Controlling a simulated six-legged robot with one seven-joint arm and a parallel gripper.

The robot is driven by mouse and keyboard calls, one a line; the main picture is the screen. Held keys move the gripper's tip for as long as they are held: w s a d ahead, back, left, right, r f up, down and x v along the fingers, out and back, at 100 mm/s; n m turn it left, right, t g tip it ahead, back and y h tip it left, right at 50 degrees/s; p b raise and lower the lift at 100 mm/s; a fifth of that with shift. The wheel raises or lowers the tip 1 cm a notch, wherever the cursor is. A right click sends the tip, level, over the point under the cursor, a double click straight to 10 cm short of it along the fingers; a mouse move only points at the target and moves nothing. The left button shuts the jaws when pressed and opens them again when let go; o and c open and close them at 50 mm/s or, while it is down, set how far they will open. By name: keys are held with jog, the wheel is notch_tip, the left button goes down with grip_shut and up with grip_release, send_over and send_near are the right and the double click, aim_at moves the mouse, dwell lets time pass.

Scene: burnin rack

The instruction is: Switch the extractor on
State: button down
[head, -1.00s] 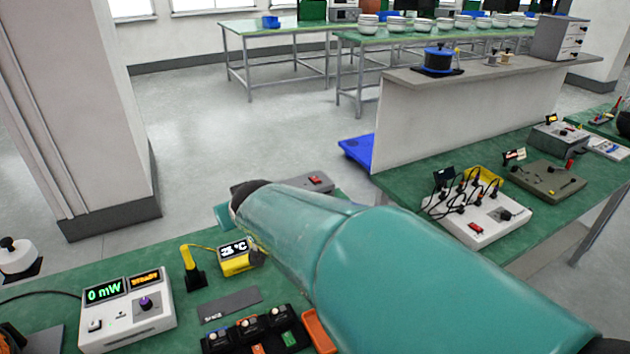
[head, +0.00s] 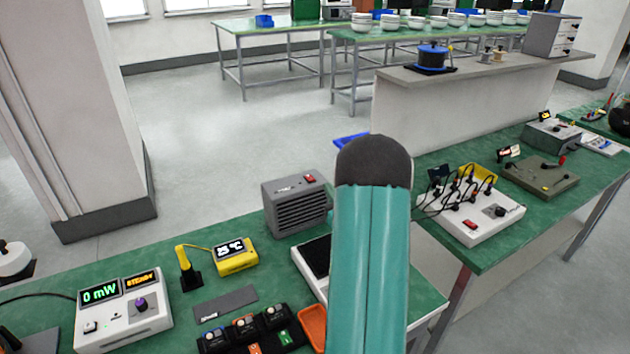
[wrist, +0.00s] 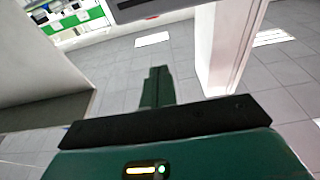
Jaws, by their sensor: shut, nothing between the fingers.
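The extractor (head: 298,203) is a grey box with a slatted front, standing near the far edge of the green bench in the head view. Its red switch (head: 309,178) is on the top right; I cannot tell which way it is set. My teal arm rises just right of the extractor in the head view and hides my gripper there. In the wrist view my gripper (wrist: 157,72) is shut and empty, its dark fingers together in front of open floor. A dark-edged grey thing shows at the top of that view; I cannot tell what it is.
A power meter (head: 124,311), a yellow temperature display (head: 236,257), a black switch block (head: 250,333) and an orange tray (head: 312,326) sit on the near bench. A white-framed dark plate (head: 304,272) lies partly behind my arm. A socket board (head: 490,220) stands right.

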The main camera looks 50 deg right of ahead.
dwell(0.3)
notch_tip(320, 180, up, 2)
send_over(316, 185)
jog(key=shift+s+a, duration=0.15)
jog(key=shift+w+d+f, duration=0.2)
jog(key=shift+w, duration=0.3)
jog(key=shift+s+f, duration=0.25)
jog(key=shift+f, duration=1)
jog(key=shift+a+f, duration=0.15)
jog(key=shift+f, duration=0.25)
jog(key=shift+f, duration=0.1)
